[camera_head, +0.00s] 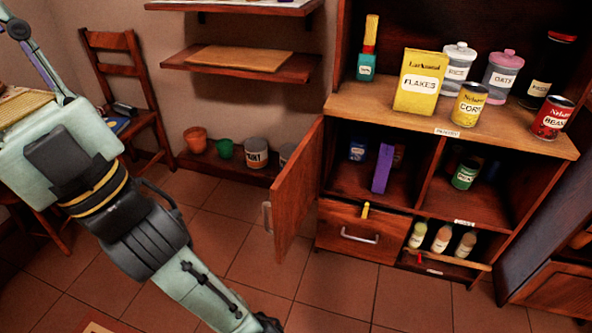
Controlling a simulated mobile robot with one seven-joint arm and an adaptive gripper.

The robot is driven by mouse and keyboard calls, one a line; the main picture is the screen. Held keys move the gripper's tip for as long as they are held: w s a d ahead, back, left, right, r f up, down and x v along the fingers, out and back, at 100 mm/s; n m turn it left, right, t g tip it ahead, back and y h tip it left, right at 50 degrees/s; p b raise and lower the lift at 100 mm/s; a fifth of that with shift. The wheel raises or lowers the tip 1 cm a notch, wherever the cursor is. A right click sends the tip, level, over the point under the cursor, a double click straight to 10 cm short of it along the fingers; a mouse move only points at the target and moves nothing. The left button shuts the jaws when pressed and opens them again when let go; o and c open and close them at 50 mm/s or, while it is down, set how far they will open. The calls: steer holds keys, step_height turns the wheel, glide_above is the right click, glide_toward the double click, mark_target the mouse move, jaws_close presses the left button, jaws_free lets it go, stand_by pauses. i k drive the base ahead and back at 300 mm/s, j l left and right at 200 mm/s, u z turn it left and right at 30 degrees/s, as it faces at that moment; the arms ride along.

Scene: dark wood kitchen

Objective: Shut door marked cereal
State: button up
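A reddish-brown wooden door (298,190) stands wide open at the left side of the cabinet (432,190). Its pale handle (267,217) shows on the door's left edge. I see no readable cereal label on this door. My arm comes in from the left and runs down to the bottom edge, left of the door. The arm's far end is cut off there, and my gripper's fingers do not show.
A yellow flakes box (419,82), jars and cans stand on the countertop. Below are a drawer (362,233) and a rack of several bottles (442,238). Pots line a low shelf behind the door, and a chair (128,90) stands at left. The tiled floor before the cabinet looks clear.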

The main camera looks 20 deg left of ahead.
mark_target(295, 190)
steer(key=j+z, duration=0.45)
steer(key=j, duration=1.7)
steer(key=k+j+u, duration=0.25)
steer(key=k+u, duration=0.15)
